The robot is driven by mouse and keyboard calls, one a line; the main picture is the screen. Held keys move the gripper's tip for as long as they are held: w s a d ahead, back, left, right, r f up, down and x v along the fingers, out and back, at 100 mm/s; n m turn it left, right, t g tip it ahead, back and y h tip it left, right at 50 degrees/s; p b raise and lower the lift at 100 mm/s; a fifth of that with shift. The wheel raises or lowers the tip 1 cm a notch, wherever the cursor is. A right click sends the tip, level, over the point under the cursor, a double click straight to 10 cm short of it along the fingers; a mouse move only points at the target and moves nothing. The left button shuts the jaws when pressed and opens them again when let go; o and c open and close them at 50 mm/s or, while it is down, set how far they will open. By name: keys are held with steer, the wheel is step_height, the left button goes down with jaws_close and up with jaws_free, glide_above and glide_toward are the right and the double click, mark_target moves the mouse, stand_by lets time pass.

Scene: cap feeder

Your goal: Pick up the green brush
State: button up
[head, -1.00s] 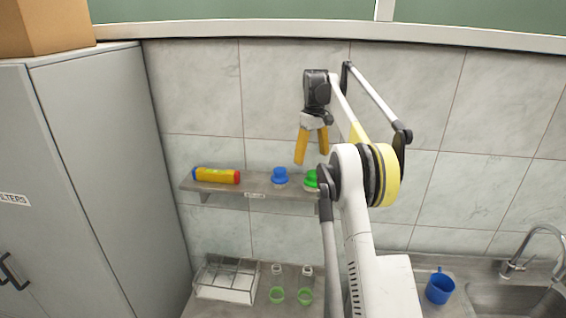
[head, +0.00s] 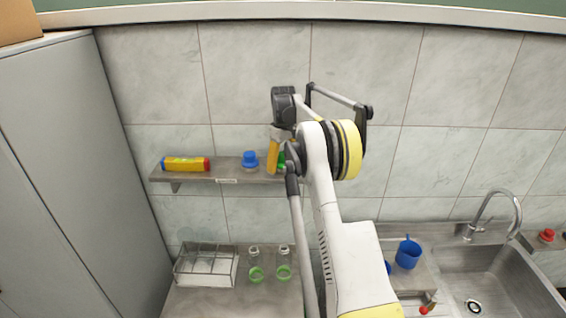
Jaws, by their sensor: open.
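The green brush (head: 281,160) stands on the wall shelf (head: 220,177), right of a blue brush (head: 250,159). Only a sliver of its green top shows; my gripper and arm hide the rest. My gripper (head: 277,164) points down at the green brush with its yellow fingers open. One finger shows just left of the green brush; the other is mostly hidden by my arm. I cannot tell whether the fingers touch the brush.
A yellow tube with red and blue ends (head: 186,164) lies on the shelf's left part. Below are a wire rack (head: 206,265), small bottles and green rings (head: 284,272) on the counter. A blue mug (head: 408,253) stands by the sink (head: 490,275). A grey cabinet (head: 75,170) is at left.

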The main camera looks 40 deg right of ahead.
mark_target(283, 153)
steer(key=c, duration=1.3)
steer(key=shift+r, duration=0.1)
steer(key=shift+r, duration=0.5)
step_height(283, 153, up, 3)
steer(key=shift+f+b, duration=0.2)
steer(key=shift+b, duration=0.25)
steer(key=shift+s+d+r+p, duration=0.4)
steer(key=shift+s+d+r, duration=0.25)
steer(key=shift+d+r, duration=0.85)
steer(key=shift+s+d+r+p, duration=0.35)
steer(key=shift+s+d+r, duration=0.5)
steer(key=shift+d, duration=1.3)
steer(key=shift+s+d+r+p, duration=0.45)
steer(key=shift+d+r, duration=0.85)
steer(key=shift+d, duration=0.5)
